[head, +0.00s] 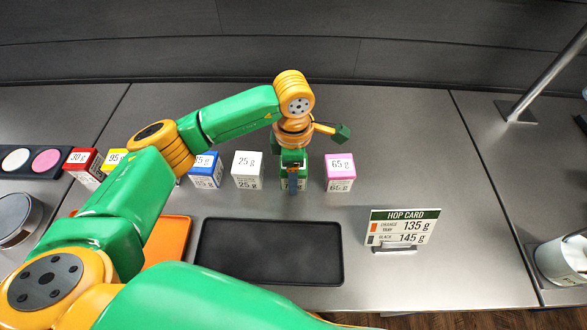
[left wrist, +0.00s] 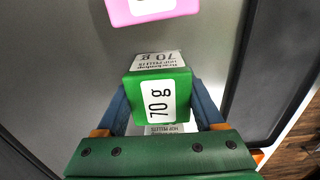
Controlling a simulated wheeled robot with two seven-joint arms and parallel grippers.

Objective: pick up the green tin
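The green tin (head: 301,184) stands upright on the steel counter in the row of tins, partly hidden by my left gripper in the head view. In the left wrist view the green tin (left wrist: 160,98) shows a white "70 g" label and lies between the two blue fingers of my left gripper (left wrist: 160,105). The fingers run along both its sides, close to it. I cannot tell whether they press on it. In the head view my left gripper (head: 293,178) points down over the tin. My right gripper is out of view.
A white tin (head: 247,168) stands left of the green tin and a pink tin (head: 340,170) right of it. Blue (head: 206,170), yellow (head: 114,158) and red (head: 83,164) tins are farther left. A black tray (head: 270,276) and the hop card (head: 403,228) are nearer me.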

